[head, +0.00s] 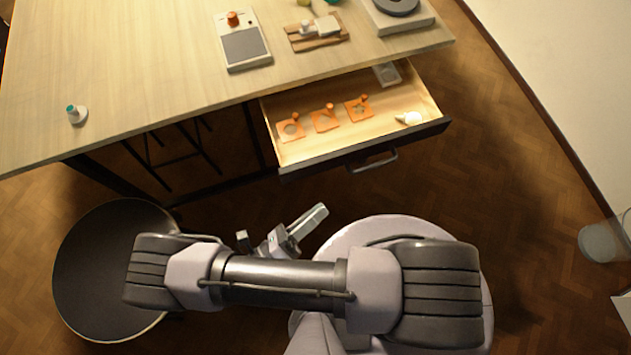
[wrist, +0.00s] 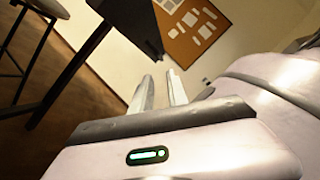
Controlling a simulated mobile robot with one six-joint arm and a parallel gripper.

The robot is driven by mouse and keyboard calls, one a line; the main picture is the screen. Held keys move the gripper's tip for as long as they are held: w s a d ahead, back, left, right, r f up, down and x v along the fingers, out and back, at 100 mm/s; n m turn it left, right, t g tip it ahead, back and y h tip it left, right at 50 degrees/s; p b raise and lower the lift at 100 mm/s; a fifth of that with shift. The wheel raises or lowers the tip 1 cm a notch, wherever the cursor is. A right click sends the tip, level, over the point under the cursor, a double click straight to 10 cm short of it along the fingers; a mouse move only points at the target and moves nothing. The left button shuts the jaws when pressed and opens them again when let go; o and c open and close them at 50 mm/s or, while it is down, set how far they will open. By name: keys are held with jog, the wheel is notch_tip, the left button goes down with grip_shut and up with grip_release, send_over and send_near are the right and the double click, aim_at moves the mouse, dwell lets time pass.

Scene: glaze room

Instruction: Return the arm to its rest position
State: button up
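My gripper (head: 314,213) hangs over the floor in front of the table, below the open drawer in the head view, with my arm folded across the picture. In the wrist view the two fingers of my gripper (wrist: 161,82) stand apart with an empty gap between them. Nothing is held.
The open drawer (head: 350,147) juts out from the table (head: 150,70) and holds several orange pieces (head: 325,120) and a white item (head: 409,118). A round dark stool-like top (head: 110,265) stands at the lower left. A bin (head: 603,241) stands at the right. Floor is clear right of the drawer.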

jog(key=shift+r, duration=0.1)
jog(key=w+d+r+n+g+y, duration=0.1)
jog(key=d+r+n+g+y, duration=0.1)
jog(key=r+n+y, duration=0.4)
jog(key=w+d+r+n+g+y, duration=0.2)
jog(key=d+r+n+y, duration=0.2)
jog(key=r+n, duration=1)
jog(key=w+d+r+n+g+y, duration=0.2)
jog(key=r+n+y, duration=0.6)
jog(key=r, duration=0.5)
jog(key=shift+d+n+g, duration=0.4)
jog(key=shift+d+n, duration=0.4)
jog(key=shift+n, duration=0.3)
